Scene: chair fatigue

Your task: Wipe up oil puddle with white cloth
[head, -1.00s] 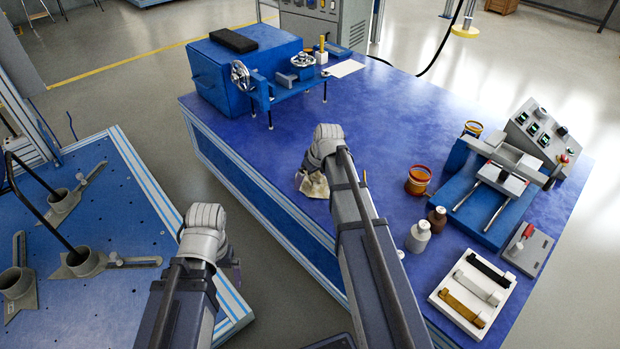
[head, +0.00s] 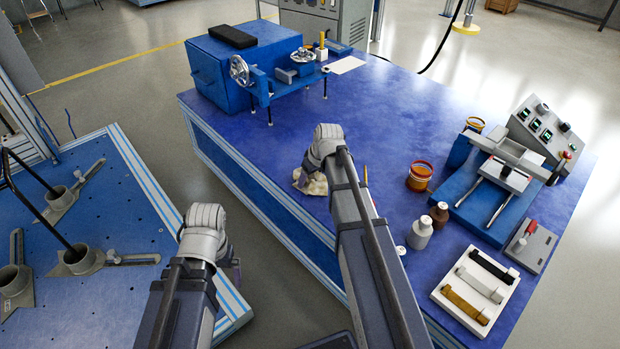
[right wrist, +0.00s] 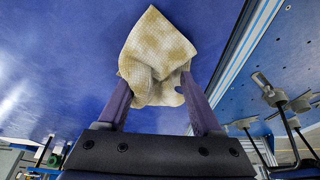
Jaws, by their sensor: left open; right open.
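The cloth (head: 312,183), cream-white with yellow-brown staining, lies crumpled on the blue table near its left edge. In the right wrist view the cloth (right wrist: 157,50) sits between the fingertips of my right gripper (right wrist: 159,92). That gripper is open, with its purple fingers spread on either side of the cloth. In the head view my right wrist partly covers the cloth. My left gripper (head: 232,270) is open and empty, hanging low in the gap between the two tables; its fingertips show only partly. I cannot make out a distinct oil puddle; any oil near the cloth may be hidden.
A blue machine (head: 245,68) stands at the back left. The table's middle is clear.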

